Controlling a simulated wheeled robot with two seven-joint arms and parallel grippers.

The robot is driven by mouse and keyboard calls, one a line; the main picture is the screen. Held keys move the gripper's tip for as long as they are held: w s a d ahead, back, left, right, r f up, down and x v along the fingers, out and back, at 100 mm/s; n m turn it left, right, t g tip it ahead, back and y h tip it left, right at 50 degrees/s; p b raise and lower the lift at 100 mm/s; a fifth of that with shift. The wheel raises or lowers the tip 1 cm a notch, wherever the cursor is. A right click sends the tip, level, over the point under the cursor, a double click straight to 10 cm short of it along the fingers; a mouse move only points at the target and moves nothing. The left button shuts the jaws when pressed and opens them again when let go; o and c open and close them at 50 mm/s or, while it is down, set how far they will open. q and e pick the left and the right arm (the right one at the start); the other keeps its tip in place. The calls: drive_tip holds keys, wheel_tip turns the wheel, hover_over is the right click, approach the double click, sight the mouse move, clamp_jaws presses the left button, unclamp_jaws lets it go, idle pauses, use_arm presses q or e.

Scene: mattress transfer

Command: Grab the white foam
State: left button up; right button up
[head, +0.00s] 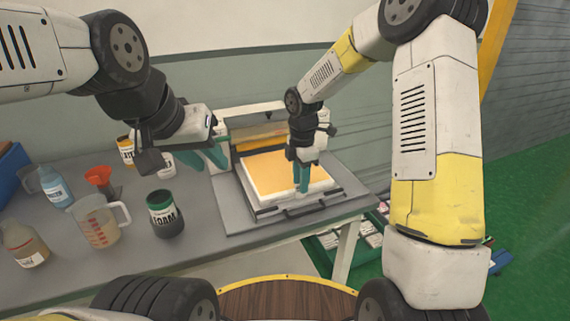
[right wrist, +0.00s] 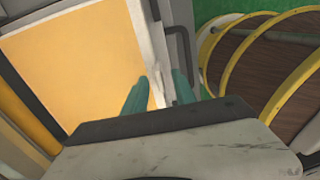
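The white foam (head: 326,184) is a flat slab with an orange-yellow top, lying in the grey press-like machine on the table. In the right wrist view its orange top (right wrist: 75,65) fills the left, with a white edge (right wrist: 157,75) along its right side. My right gripper (head: 301,187) points down at the foam's near edge. Its teal fingers (right wrist: 161,78) are apart, on either side of the white edge, with a small gap beside the right finger. Whether the left finger touches the foam is unclear. My left gripper (head: 207,162) hangs empty and open, left of the machine.
The machine's grey base (head: 235,205) stands on the grey table (head: 110,255). A FOAM jar (head: 164,216), a measuring jug (head: 98,222), an orange funnel (head: 99,177) and bottles stand on the left. A dark handle (head: 307,207) runs along the tray's front.

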clamp_jaws()
idle(1.4)
